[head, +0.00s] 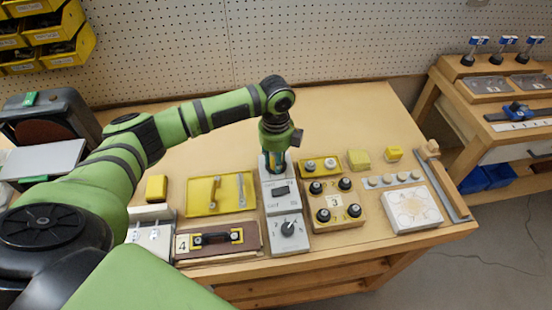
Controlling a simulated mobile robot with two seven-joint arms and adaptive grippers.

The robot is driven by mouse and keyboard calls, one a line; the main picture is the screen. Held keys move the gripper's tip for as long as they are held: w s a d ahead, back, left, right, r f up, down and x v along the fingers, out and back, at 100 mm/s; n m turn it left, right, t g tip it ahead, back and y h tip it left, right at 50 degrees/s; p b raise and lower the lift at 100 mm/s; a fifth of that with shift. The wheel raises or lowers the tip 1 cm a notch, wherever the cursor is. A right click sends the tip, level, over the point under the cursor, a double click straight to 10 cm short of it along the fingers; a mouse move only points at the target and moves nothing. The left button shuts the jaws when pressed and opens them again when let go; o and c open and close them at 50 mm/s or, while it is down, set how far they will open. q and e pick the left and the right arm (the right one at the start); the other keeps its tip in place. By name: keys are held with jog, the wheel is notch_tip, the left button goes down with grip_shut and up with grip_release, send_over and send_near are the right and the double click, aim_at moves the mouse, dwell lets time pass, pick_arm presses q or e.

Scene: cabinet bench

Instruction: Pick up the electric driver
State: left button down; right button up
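I cannot surely make out an electric driver in the head view. My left arm reaches in from the left, and its gripper (274,165) points down over the middle of the bench. The gripper is just behind and above a grey switch box (282,196). Its fingers are small and partly hidden by the wrist, so I cannot tell whether they are open or shut. A bit of blue shows at the fingers, but I cannot tell what it is. My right gripper is not in view.
The wooden bench (350,110) is clear behind the gripper. A yellow tray (203,208), a knob panel (336,218) and a white plate (411,208) stand along its front. A blue and black tool (517,109) lies on the right bench. Yellow bins (70,50) hang at the upper left.

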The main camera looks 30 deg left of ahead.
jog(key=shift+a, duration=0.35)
pick_arm(q)
jog(key=shift+r, duration=0.2)
notch_tip(320, 180, up, 10)
jog(key=shift+f+b, duration=0.2)
jog(key=shift+b, duration=0.6)
jog(key=c, duration=1.6)
grip_release()
jog(key=shift+c, duration=0.2)
jog(key=c, duration=0.3)
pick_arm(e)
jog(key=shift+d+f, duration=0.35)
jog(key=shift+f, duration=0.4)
